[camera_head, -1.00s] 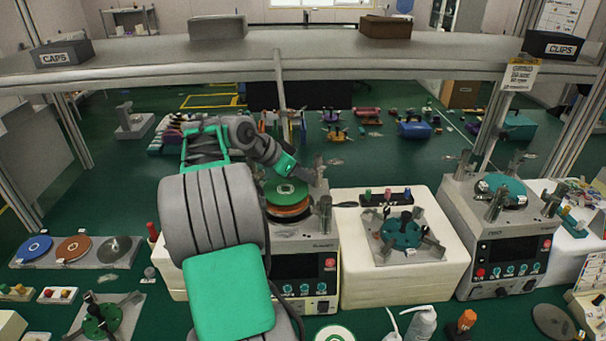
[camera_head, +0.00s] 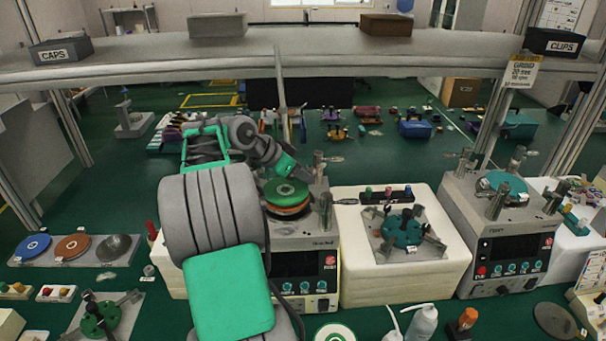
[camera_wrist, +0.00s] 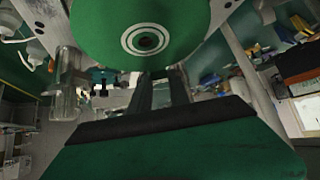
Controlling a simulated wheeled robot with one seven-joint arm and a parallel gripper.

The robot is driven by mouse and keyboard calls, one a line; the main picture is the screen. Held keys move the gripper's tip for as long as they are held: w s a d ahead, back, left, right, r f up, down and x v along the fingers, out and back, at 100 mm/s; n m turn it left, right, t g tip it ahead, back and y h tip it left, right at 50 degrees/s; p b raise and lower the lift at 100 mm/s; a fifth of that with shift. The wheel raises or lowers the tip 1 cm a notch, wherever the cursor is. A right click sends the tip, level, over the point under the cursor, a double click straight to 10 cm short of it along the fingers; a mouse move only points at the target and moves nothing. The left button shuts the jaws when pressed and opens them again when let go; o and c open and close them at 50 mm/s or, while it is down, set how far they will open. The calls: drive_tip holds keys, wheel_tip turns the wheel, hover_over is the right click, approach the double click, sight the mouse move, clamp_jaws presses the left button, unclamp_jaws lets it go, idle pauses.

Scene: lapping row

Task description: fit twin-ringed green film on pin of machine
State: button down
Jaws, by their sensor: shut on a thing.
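The green film (camera_head: 286,190) is a round disc with a central hole. In the wrist view the film (camera_wrist: 105,30) shows two pale rings around that hole, and a dark round shape shows inside the hole. My gripper (camera_head: 297,176) is shut on the film's edge, over the left machine (camera_head: 305,262). The film lies level, over or on an orange-brown disc (camera_head: 289,211) on top of this machine; I cannot tell whether they touch. The machine's pin is not clearly visible in the head view.
Metal posts (camera_head: 325,212) stand close around the disc on the machine. A white block (camera_head: 345,260) with a teal fixture (camera_head: 401,230) stands to the right, then a second machine (camera_head: 507,245). A shelf (camera_head: 330,62) crosses above. Discs lie on a tray (camera_head: 103,263) at left.

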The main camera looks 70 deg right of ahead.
sight(286, 192)
drive_tip(key=shift+f+b, duration=0.4)
drive_tip(key=shift+f, duration=0.2)
drive_tip(key=c, duration=1.1)
unclamp_jaws()
drive_tip(key=shift+c, duration=0.2)
drive_tip(key=shift+r, duration=0.1)
drive_tip(key=v, duration=0.7)
drive_tip(key=shift+w+a+r, duration=0.15)
drive_tip(key=shift+a+r, duration=0.05)
drive_tip(key=shift+r, duration=0.1)
